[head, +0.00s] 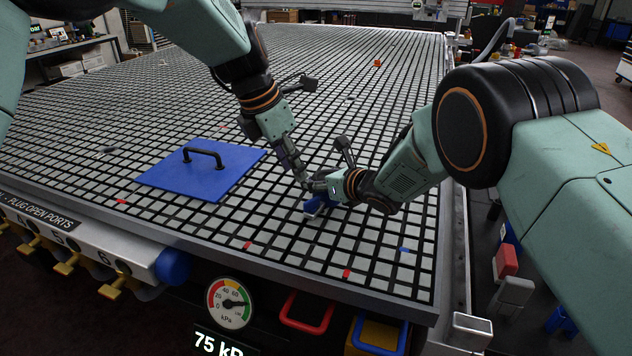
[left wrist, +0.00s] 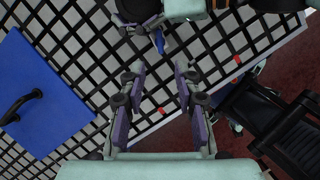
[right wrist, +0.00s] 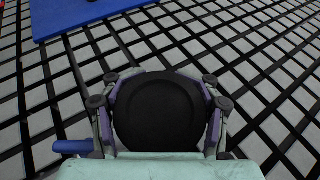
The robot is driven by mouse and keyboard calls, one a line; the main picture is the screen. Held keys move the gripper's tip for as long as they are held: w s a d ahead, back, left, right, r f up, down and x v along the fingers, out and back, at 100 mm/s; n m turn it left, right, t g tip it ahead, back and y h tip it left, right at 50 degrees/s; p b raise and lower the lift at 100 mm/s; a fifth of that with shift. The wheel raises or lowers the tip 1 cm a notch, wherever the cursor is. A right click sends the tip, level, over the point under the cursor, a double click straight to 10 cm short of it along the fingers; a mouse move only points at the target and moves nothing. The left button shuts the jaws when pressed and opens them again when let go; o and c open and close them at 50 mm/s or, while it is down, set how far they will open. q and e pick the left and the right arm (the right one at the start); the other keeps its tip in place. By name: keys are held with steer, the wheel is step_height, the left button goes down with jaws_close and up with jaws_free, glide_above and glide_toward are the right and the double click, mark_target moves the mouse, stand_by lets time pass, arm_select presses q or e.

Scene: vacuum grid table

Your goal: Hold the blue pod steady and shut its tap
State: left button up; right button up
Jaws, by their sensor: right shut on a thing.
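The blue pod (head: 312,206) stands low on the grid table, mostly hidden by my right gripper (head: 326,189). In the right wrist view my right gripper (right wrist: 164,112) is shut around the pod's round black top (right wrist: 160,110). A blue bar (right wrist: 72,147), which may be the tap's lever, sticks out to the left there. A small blue part (left wrist: 159,42) also shows in the left wrist view. My left gripper (head: 301,180) is close beside the pod. In the left wrist view my left gripper (left wrist: 160,82) is open, with nothing between its fingers.
A blue plate (head: 170,178) with a black handle lies left of the pod on the grid table (head: 380,250). Small red pieces lie scattered on the grid. A dial gauge (head: 229,303) is at the table's front. The grid behind the pod is mostly clear.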

mark_target(308, 201)
arm_select(q)
steer(key=shift+n+t, duration=0.4)
steer(key=shift+n, duration=0.2)
steer(key=x, duration=0.6)
steer(key=s+x, duration=0.1)
steer(key=x, duration=0.3)
steer(key=shift+f, duration=0.1)
jaws_close()
